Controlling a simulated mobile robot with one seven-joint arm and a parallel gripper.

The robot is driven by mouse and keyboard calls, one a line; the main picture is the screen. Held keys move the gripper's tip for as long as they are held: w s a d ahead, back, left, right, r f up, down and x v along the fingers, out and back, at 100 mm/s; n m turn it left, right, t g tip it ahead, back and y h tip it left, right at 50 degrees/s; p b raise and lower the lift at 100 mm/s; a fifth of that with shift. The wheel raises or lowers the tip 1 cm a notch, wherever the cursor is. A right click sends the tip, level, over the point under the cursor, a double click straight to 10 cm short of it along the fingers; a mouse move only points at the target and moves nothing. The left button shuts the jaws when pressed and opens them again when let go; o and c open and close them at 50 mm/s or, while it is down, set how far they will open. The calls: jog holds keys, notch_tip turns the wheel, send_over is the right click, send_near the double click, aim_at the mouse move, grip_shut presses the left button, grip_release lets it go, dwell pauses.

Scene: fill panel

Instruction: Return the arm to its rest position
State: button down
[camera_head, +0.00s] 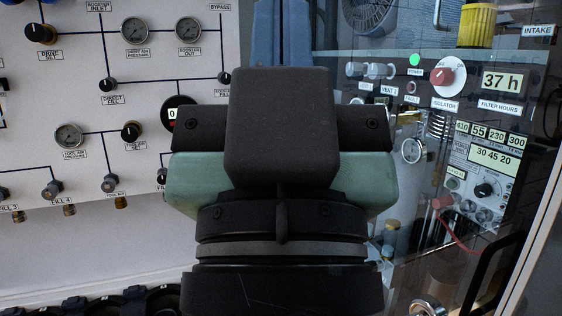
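My arm fills the middle of the view, close to the camera. Its dark end, which I take for my gripper (280,125), is seen from behind, with green-grey parts showing on both sides. The fingertips are hidden, so I cannot tell whether they are open or shut or hold anything. The arm's end stands in front of the white gauge panel (110,190) and the left part of a glazed cabinet. I cannot tell its distance from either.
The panel carries several gauges (135,31), black knobs (40,33) and fill fittings (52,189). Right, behind glass, are a red isolator switch (443,75), a green lamp (414,60) and displays (502,81). Dark round items (110,302) line the bottom left.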

notch_tip(320, 180, up, 15)
jog(key=p, duration=1.3)
jog(key=shift+w, duration=0.1)
